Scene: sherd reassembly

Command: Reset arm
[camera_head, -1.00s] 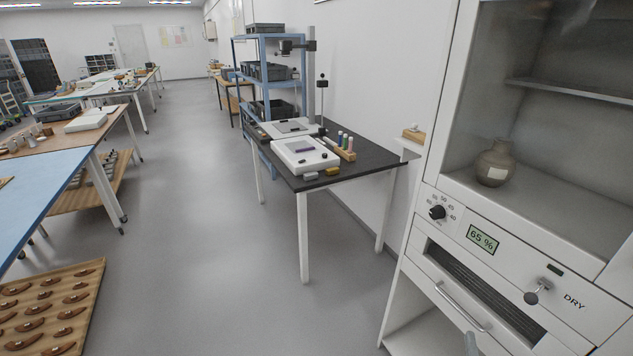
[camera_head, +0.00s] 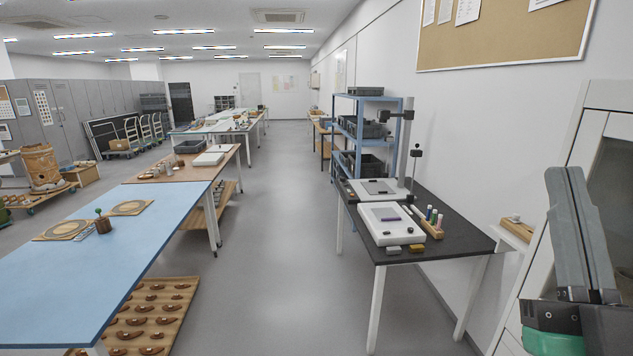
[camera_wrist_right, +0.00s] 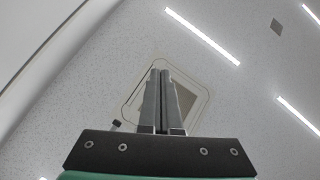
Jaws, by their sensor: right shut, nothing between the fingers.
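My right gripper (camera_head: 568,180) stands upright at the right edge of the head view, in front of the white cabinet. Its two long grey fingers are together with nothing between them. In the right wrist view the shut fingers (camera_wrist_right: 161,75) point up toward the ceiling, and a ceiling hatch (camera_wrist_right: 185,100) shows behind them. My left gripper is not in the head view.
A white cabinet (camera_head: 590,130) stands close behind the right gripper. A black-topped table (camera_head: 455,238) with a white device (camera_head: 392,224) is right of the aisle. A blue table (camera_head: 150,235) is at left, with a tray of sherds (camera_head: 182,290) low beside it. The grey aisle floor (camera_head: 275,230) is clear.

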